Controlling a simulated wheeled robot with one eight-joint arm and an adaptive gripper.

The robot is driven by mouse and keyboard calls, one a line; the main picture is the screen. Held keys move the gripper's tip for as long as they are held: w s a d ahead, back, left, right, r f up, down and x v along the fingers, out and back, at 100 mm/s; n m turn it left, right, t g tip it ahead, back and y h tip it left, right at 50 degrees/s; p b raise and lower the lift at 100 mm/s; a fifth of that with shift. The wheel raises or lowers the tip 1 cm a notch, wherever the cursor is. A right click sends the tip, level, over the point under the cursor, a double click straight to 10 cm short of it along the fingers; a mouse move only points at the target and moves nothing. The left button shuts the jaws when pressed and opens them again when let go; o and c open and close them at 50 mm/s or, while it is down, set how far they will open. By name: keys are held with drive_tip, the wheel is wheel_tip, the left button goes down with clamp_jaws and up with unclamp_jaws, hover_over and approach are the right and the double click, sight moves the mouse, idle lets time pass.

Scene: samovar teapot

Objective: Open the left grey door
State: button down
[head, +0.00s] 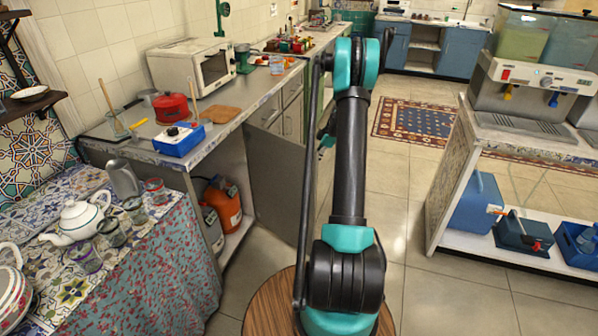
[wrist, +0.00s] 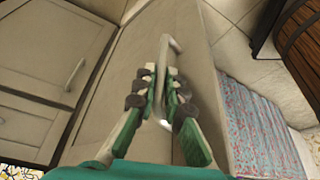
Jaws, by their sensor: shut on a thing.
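The left grey door (head: 278,180) stands swung out from the counter in the head view, with its cabinet compartment open to view. In the wrist view the door's flat panel (wrist: 125,65) fills the middle. A metal handle (wrist: 172,43) is on it. My gripper (wrist: 161,82) is shut on this handle, with a finger on each side. In the head view my arm hides the gripper and the handle.
An orange container (head: 222,203) sits in the open compartment. A table with a patterned cloth (head: 150,262) stands at the left front. Grey cabinet doors (head: 291,108) continue along the counter. The tiled floor (head: 400,215) on the right is clear up to the white shelf unit (head: 448,190).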

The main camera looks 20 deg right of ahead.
drive_tip(key=w+d+n+g, duration=0.1)
drive_tip(key=w+d+n, duration=0.2)
drive_tip(key=w+d, duration=0.5)
drive_tip(key=shift+w+d, duration=0.25)
drive_tip(key=shift+w, duration=0.6)
drive_tip(key=c, duration=1.6)
unclamp_jaws()
drive_tip(key=v, duration=1.2)
drive_tip(key=shift+w, duration=0.1)
